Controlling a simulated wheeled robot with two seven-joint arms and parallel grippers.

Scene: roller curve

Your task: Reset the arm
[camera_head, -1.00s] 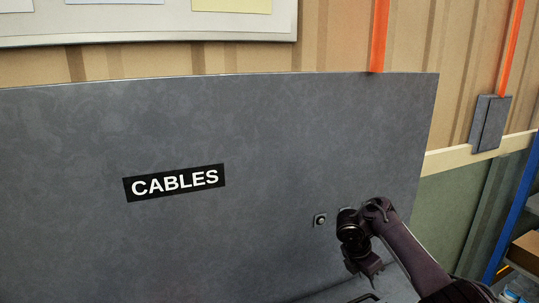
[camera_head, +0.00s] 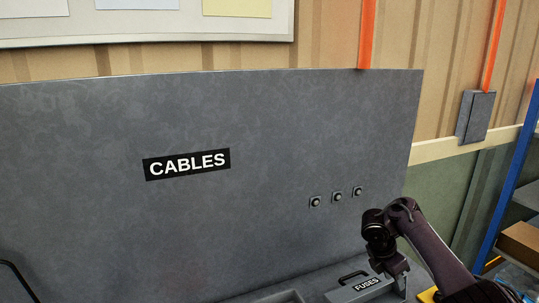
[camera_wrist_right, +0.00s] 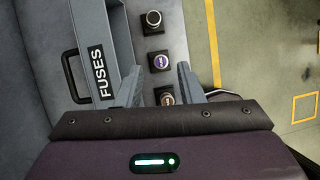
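My right gripper (camera_head: 398,284) is low at the right of the head view, in front of the grey panel and beside a grey lid labelled FUSES (camera_head: 368,284). In the right wrist view the two fingers of my right gripper (camera_wrist_right: 158,84) are spread apart with nothing held between them. Past the fingers are several dark square-based knobs (camera_wrist_right: 158,62) in a row, with the FUSES label (camera_wrist_right: 99,72) and a black handle (camera_wrist_right: 72,76) to their left. My left gripper is in neither view.
The large grey panel (camera_head: 100,200) bears a CABLES label (camera_head: 187,164) and three small round fittings (camera_head: 337,196). A black handle (camera_head: 20,278) shows at lower left. A blue shelf (camera_head: 510,190) holding a cardboard box (camera_head: 522,240) stands at right.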

